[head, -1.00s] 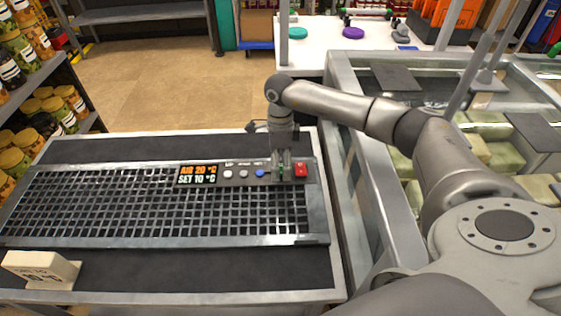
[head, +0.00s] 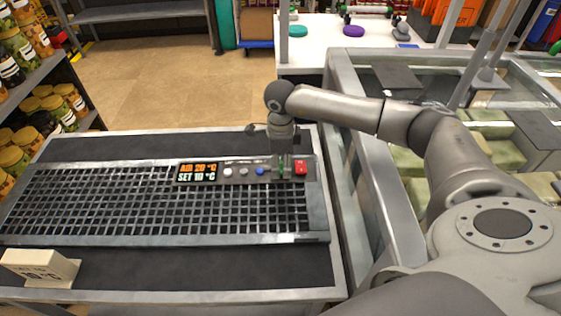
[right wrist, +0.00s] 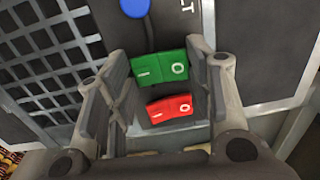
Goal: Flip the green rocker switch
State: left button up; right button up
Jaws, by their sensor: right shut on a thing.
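The green rocker switch (right wrist: 158,68) sits on the dark control panel (head: 243,174), marked with a line and a circle. In the head view it (head: 281,173) shows only partly behind the fingers. My right gripper (right wrist: 162,62) points down at the panel, its two fingers on either side of the green switch and shut on it. A red rocker switch (right wrist: 170,108) is beside the green one, and it also shows in the head view (head: 301,168). My left gripper is in neither view.
The display (head: 198,173) reads AIR 20 and SET 10 °C. A blue button (head: 260,171) lies left of the green switch. A black grille (head: 150,205) covers the case top. A white sign block (head: 38,268) stands at the front left. A glass-sided case (head: 352,190) borders the right.

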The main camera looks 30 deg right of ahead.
aim_at(281, 172)
jog(key=shift+s+t, duration=0.1)
jog(key=shift+t, duration=0.4)
jog(key=o, duration=1)
jog(key=shift+r, duration=0.1)
jog(key=r, duration=0.4)
jog(key=s+r, duration=0.1)
jog(key=r, duration=0.2)
jog(key=a+r, duration=0.1)
jog(key=r, duration=0.3)
jog(key=shift+s+r, duration=0.2)
jog(key=shift+r, duration=0.15)
